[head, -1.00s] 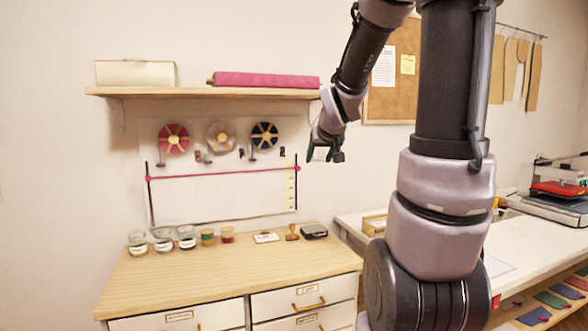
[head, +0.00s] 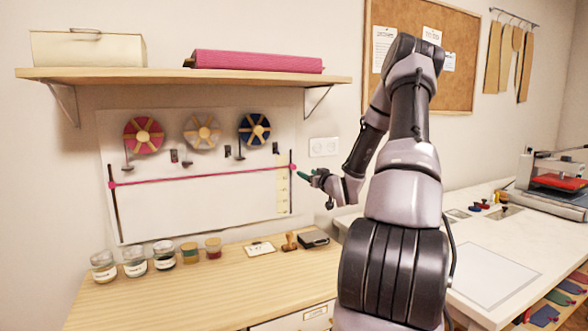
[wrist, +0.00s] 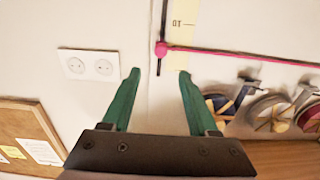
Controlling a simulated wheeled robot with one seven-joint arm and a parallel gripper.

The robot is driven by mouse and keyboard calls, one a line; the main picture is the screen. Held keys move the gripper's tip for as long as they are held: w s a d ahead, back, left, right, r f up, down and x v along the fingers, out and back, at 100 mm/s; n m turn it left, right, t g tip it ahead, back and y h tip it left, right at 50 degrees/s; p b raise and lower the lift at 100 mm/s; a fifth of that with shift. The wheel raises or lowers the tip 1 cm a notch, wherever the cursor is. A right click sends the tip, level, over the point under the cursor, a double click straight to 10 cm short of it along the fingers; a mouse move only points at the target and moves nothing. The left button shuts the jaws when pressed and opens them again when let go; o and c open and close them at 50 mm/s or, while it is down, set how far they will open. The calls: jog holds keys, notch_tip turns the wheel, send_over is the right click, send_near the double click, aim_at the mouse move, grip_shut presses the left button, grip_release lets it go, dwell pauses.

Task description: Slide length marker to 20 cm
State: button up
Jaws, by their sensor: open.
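The length marker appears as a pink knob (head: 292,167) on a dark upright rail at the right end of the wall board. A pink line (head: 200,175) runs from it to another pink knob (head: 111,185) at the left. A pale yellow scale strip (head: 282,192) stands beside the right rail. In the wrist view the pink knob (wrist: 161,48) is beside the scale (wrist: 180,24), whose number reads upside down, seemingly 10. My gripper (head: 308,177) is open and empty, just right of the knob. In the wrist view its green fingertips (wrist: 158,74) straddle the rail's line, with the knob beyond them.
Three thread wheels (head: 202,131) hang above the line. A shelf (head: 180,75) with a pink roll overhangs the board. Jars (head: 135,262) and a stamp (head: 290,241) stand on the wooden cabinet below. A wall socket (head: 323,147) is right of the board.

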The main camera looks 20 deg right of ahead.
aim_at(295, 167)
jog(key=w, duration=1)
jog(key=shift+a, duration=0.2)
grip_shut()
dwell(1.0)
